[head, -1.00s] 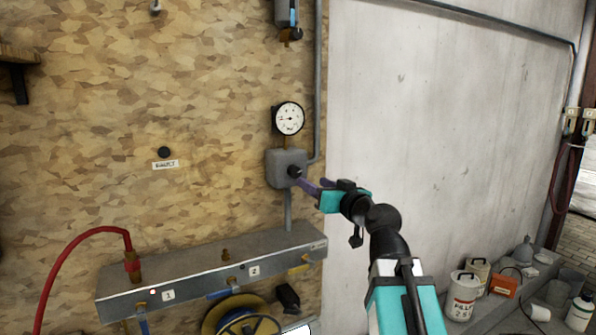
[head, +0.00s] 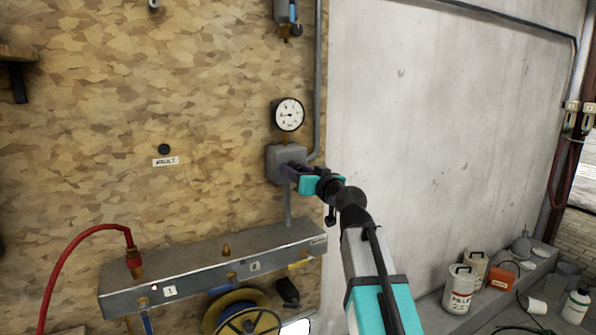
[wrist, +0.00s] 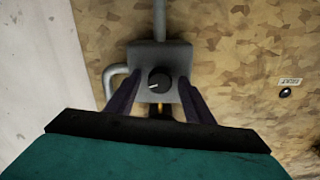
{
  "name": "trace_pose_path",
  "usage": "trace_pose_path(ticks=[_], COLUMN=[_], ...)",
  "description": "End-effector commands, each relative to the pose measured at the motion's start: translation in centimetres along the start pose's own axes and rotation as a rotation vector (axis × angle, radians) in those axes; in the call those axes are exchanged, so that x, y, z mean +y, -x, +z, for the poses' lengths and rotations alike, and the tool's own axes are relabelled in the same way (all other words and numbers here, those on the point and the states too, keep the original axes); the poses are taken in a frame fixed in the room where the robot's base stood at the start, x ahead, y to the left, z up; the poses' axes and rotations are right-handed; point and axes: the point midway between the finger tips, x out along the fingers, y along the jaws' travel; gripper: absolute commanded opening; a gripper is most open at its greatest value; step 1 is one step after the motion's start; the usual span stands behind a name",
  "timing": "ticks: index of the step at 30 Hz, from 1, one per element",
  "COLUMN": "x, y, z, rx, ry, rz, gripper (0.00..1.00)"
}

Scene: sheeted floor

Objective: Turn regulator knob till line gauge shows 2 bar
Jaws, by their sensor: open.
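The regulator is a grey box (head: 277,162) on the chipboard wall. Its black round knob (wrist: 159,82) with a white pointer line shows in the wrist view; in the head view my gripper hides it. The line gauge (head: 289,115), white-faced with a black rim, sits above the box; its needle shows but its numbers are too small to read. My gripper (head: 293,170) is at the front of the box. In the wrist view its two dark fingers (wrist: 159,90) are apart, one on each side of the knob, with gaps between them and it.
A grey pipe (head: 318,80) runs up beside the gauge. Below is a metal manifold (head: 205,270) with a red hose (head: 65,260) and several valves. A yellow reel (head: 243,315) is under it. Tubs (head: 460,290) and bottles stand on the ledge at right.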

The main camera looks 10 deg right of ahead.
Motion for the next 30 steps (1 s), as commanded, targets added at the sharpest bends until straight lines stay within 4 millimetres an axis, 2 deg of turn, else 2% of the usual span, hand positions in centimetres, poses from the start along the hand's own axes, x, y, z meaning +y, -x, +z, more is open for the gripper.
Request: trace_pose_path(ticks=[10,15,18,30], x=[-0.05,-0.06,-0.07,-0.06], y=[-0.19,-0.18,-0.18,-0.21], z=[0.02,0.02,0.02,0.15], rx=[0.000,0.000,0.000,0.001], ry=[0.000,0.000,0.000,-0.096], rz=[0.000,-0.001,-0.001,-0.001], gripper=[0.48,0.19,0.06,0.07])
